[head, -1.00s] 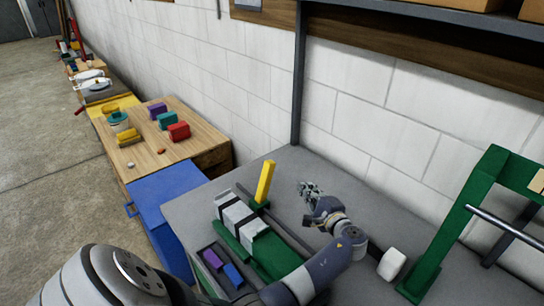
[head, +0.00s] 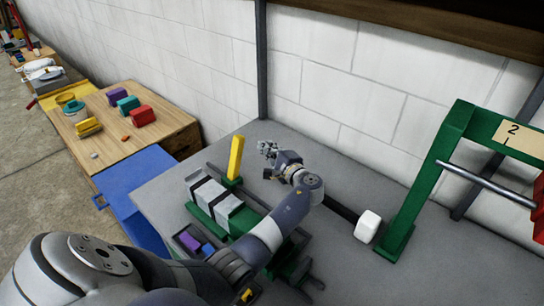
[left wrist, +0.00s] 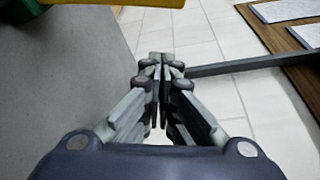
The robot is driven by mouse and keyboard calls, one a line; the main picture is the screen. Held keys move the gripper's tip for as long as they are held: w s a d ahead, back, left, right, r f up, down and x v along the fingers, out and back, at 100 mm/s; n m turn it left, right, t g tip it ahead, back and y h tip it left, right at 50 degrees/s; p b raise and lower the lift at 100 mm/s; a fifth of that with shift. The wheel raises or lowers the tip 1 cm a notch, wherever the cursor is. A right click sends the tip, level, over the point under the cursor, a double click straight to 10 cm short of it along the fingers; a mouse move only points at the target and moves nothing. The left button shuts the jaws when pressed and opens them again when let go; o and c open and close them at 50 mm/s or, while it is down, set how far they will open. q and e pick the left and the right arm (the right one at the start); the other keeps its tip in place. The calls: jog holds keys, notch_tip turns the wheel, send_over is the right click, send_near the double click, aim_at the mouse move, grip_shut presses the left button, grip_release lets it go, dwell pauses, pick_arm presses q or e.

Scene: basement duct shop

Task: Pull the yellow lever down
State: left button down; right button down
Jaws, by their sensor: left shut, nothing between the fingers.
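The yellow lever (head: 236,157) stands nearly upright, tilted slightly right, from a green base on the grey bench in the head view. My left gripper (head: 267,149) is just right of the lever, near its upper part, with a small visible gap. In the left wrist view its fingers (left wrist: 162,62) are together and empty. A yellow strip (left wrist: 155,3), apparently the lever, crosses the top edge of that view, beyond the fingertips. My right gripper is in neither view.
White-grey blocks (head: 213,198) sit on a green fixture left of my forearm. A dark bar with a white block end (head: 367,226) and a green frame (head: 428,185) stand right. A wooden table (head: 150,137) with coloured blocks is at left. A block wall runs behind.

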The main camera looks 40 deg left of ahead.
aim_at(235, 160)
pick_arm(q)
jog(key=a+p, duration=0.1)
jog(key=s+a+p, duration=0.1)
jog(key=a, duration=0.1)
jog(key=s+a+p, duration=0.1)
jog(key=p, duration=0.1)
jog(key=shift+a+r, duration=0.15)
jog(key=shift+r, duration=0.2)
dwell(0.4)
